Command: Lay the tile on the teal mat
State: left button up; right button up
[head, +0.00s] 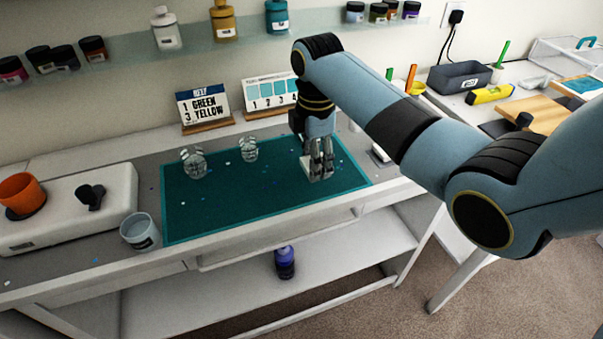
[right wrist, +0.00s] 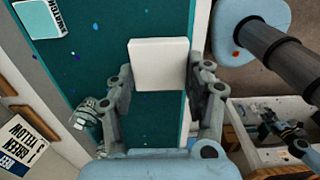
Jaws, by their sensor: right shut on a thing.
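The white square tile (right wrist: 160,65) is between the fingers of my right gripper (right wrist: 160,88), which is shut on it. In the head view the right gripper (head: 320,160) points down over the right part of the teal mat (head: 250,198), with the tile (head: 316,172) at its fingertips. I cannot tell whether the tile touches the mat. The mat also shows behind the tile in the right wrist view (right wrist: 95,50). My left gripper is in neither view.
Two clear glass vessels (head: 194,162) (head: 249,149) stand at the mat's back. A pale cup (head: 140,231) stands off its front left corner. A sign (head: 205,105) and a numbered chart (head: 270,93) stand behind. The mat's middle and front are open, with small specks.

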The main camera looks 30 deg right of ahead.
aim_at(305, 185)
jog(key=shift+w+a+f, duration=0.6)
jog(key=shift+w, duration=0.1)
notch_tip(305, 185, down, 4)
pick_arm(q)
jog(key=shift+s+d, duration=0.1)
pick_arm(e)
jog(key=shift+f, duration=0.15)
jog(key=o, duration=1.2)
jog(key=shift+c, duration=0.2)
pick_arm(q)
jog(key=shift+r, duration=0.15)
pick_arm(e)
notch_tip(305, 185, up, 12)
jog(key=shift+r, duration=0.1)
